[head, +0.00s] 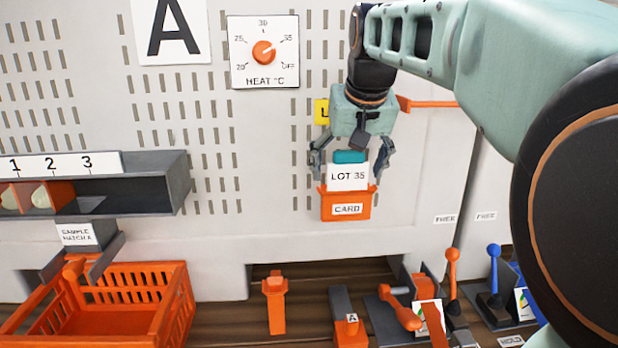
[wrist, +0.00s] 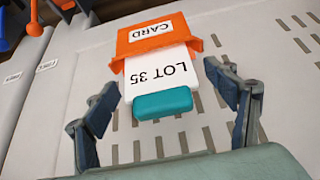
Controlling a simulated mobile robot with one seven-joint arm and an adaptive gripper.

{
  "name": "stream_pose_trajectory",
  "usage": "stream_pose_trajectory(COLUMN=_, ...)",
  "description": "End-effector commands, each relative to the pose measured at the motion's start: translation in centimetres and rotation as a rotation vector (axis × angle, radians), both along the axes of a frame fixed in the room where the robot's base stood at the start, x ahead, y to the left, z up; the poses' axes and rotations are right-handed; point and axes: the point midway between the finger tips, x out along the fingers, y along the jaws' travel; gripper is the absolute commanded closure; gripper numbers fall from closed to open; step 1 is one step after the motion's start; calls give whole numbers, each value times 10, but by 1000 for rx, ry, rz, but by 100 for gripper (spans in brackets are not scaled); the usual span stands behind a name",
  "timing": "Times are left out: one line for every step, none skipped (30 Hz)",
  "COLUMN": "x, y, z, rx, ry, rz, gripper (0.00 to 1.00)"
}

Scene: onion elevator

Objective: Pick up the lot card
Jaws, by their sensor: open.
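The lot card (head: 347,178) is white, reads "LOT 35" and has a teal top grip (head: 349,156). It stands upright in an orange holder (head: 346,208) labelled "CARD" on the grey panel. In the wrist view the card (wrist: 160,72) appears upside down, with its teal grip (wrist: 162,103) nearest my gripper and the orange holder (wrist: 155,42) beyond. My gripper (head: 350,165) is open above the holder, pointing down, with one finger on each side of the card. In the wrist view the fingers (wrist: 160,95) show gaps to the teal grip on both sides.
A heat dial (head: 264,52) is on the panel at upper left. A dark shelf (head: 130,180) numbered 1 to 3 juts out at left, above an orange crate (head: 170,310). Several levers, including an orange one (head: 452,265) and a blue one (head: 493,265), stand at lower right.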

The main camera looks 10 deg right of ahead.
Motion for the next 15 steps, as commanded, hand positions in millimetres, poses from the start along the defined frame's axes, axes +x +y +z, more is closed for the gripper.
stream_pose_trajectory(x=0, y=0, z=0, rx=0, ry=0, rz=0, gripper=22)
stream_pose_trajectory(x=0, y=0, z=0, rx=0, ry=0, rz=0, gripper=22)
stream_pose_trajectory(x=0, y=0, z=0, rx=0, ry=0, rz=0, gripper=24)
stream_pose_trajectory(x=0, y=0, z=0, rx=0, ry=0, rz=0, gripper=27)
stream_pose_trajectory(x=0, y=0, z=0, rx=0, ry=0, rz=0, gripper=31)
stream_pose_trajectory(x=0, y=0, z=0, rx=0, ry=0, rz=0, gripper=35)
stream_pose_trajectory(x=0, y=0, z=0, rx=0, ry=0, rz=0, gripper=38)
stream_pose_trajectory(x=0, y=0, z=0, rx=0, ry=0, rz=0, gripper=42)
stream_pose_trajectory(x=0, y=0, z=0, rx=0, ry=0, rz=0, gripper=46)
stream_pose_trajectory(x=0, y=0, z=0, rx=0, ry=0, rz=0, gripper=49)
stream_pose_trajectory(x=0, y=0, z=0, rx=0, ry=0, rz=0, gripper=53)
stream_pose_trajectory(x=0, y=0, z=0, rx=0, ry=0, rz=0, gripper=57)
stream_pose_trajectory(x=0, y=0, z=0, rx=0, ry=0, rz=0, gripper=60)
stream_pose_trajectory(x=0, y=0, z=0, rx=0, ry=0, rz=0, gripper=64)
stream_pose_trajectory(x=0, y=0, z=1, rx=0, ry=0, rz=0, gripper=67)
